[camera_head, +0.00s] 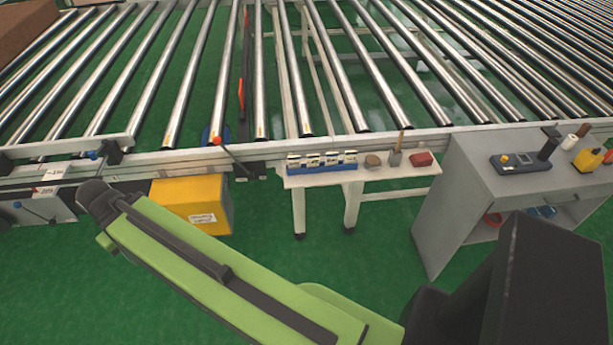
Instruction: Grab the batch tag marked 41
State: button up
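A blue rack (322,168) stands on a small white table (400,171) beside the roller conveyor. Several white tags with dark marks stand in it in a row; the leftmost tag (293,160) and the rightmost tag (350,157) show clearly as separate pieces. The marks are too small to read, so I cannot tell which tag is 41. My green arm reaches from the lower right to the left, ending in view at a dark joint. My gripper's fingers do not show. No part of my arm touches the rack.
A brown lump (373,161), a brush (395,157) and a red block (422,159) lie right of the rack. A grey cabinet (455,190) stands at right with a handheld device (522,160) on top. A yellow box (190,198) sits below the conveyor (262,70). Green floor shows below the table.

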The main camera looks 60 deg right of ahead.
aim_at(294, 162)
jog(key=z, duration=0.2)
jog(key=i, duration=0.85)
jog(key=u, duration=0.1)
